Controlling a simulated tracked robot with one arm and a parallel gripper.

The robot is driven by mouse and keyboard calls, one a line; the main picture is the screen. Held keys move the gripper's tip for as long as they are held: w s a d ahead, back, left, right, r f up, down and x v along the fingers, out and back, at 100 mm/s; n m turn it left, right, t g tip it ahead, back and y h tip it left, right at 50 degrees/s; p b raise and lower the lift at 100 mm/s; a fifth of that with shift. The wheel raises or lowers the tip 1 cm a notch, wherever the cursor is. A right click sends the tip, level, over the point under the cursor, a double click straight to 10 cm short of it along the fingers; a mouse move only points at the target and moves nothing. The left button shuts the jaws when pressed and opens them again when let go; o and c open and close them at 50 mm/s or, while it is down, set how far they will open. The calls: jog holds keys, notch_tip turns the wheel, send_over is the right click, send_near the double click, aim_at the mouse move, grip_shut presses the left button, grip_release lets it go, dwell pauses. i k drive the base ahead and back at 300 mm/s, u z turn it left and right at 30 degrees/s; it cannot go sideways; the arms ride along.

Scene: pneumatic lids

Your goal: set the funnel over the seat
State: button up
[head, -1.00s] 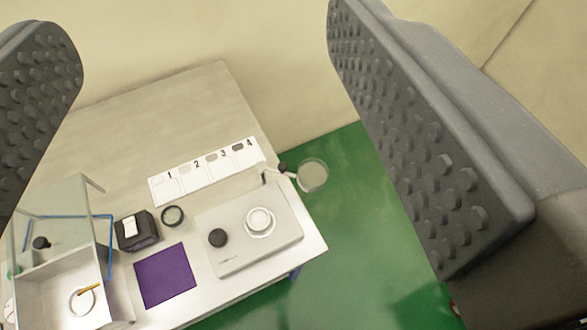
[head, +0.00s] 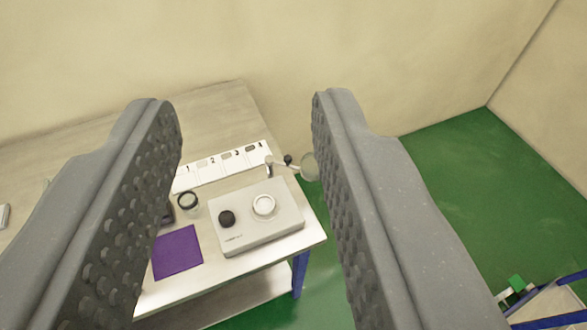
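A pale flat device (head: 285,228) lies on the table with a white ring-shaped seat (head: 263,206) and a black knob (head: 227,218) on top. A clear round piece (head: 308,168), which may be the funnel, hangs on a thin bent arm (head: 283,161) at the device's far right corner, beside the seat and out past the table edge. My right finger partly hides it. My gripper (head: 242,115) is open and empty, its two studded grey fingers wide apart in the foreground. The table shows between and beyond them.
A white strip numbered 1 to 4 (head: 223,165), a dark-rimmed round jar (head: 188,202) and a purple mat (head: 177,252) lie on the table (head: 215,110).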

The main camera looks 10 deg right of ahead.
aim_at(309, 168)
jog(key=z, duration=0.4)
jog(key=i, duration=0.85)
jog(key=z, duration=0.1)
